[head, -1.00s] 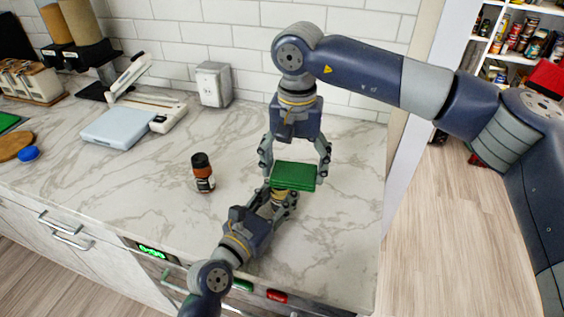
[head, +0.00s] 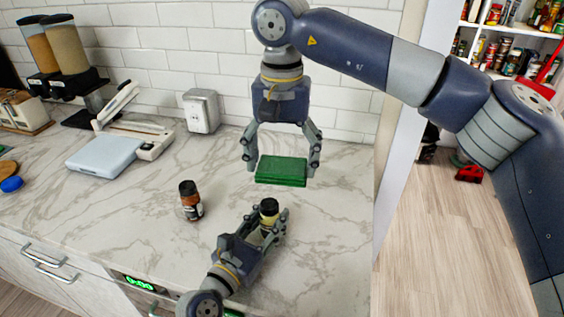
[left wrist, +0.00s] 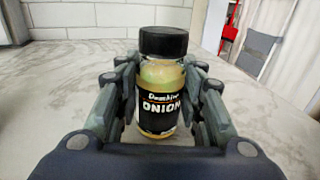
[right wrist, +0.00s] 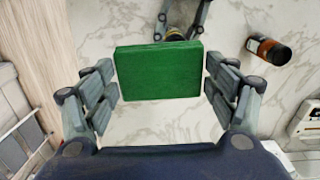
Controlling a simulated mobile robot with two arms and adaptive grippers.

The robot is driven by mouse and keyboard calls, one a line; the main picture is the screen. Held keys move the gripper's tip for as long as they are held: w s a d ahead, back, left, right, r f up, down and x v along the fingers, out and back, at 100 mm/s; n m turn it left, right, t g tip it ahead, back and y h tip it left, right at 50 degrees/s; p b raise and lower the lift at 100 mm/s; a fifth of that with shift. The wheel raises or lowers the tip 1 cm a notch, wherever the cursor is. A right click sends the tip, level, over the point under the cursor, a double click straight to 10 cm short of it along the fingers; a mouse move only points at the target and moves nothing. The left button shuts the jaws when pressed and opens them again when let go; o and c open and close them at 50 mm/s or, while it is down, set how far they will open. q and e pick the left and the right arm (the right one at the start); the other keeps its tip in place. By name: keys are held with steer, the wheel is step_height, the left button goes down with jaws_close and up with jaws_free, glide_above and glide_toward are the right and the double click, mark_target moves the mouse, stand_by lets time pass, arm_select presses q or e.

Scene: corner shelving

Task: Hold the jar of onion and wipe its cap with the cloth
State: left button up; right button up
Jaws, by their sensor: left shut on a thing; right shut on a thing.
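The jar of onion (left wrist: 160,85) stands upright between the fingers of my left gripper (left wrist: 162,100), which is shut on it. Its black cap (left wrist: 163,41) faces up, and the jar also shows in the head view (head: 269,215). The green cloth (right wrist: 159,71), a folded rectangular block, is held by my right gripper (right wrist: 160,82), which is shut on it. In the head view the cloth (head: 281,170) is above and behind the jar, apart from its cap. My left gripper (head: 268,224) is low over the counter.
A second jar (head: 190,201) with a dark cap stands on the marble counter (head: 120,209) to the left. The counter's right edge drops to the floor.

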stand_by(0.3)
arm_select(q)
steer(key=o, duration=1.2)
steer(key=v, duration=1.2)
steer(key=shift+s, duration=0.1)
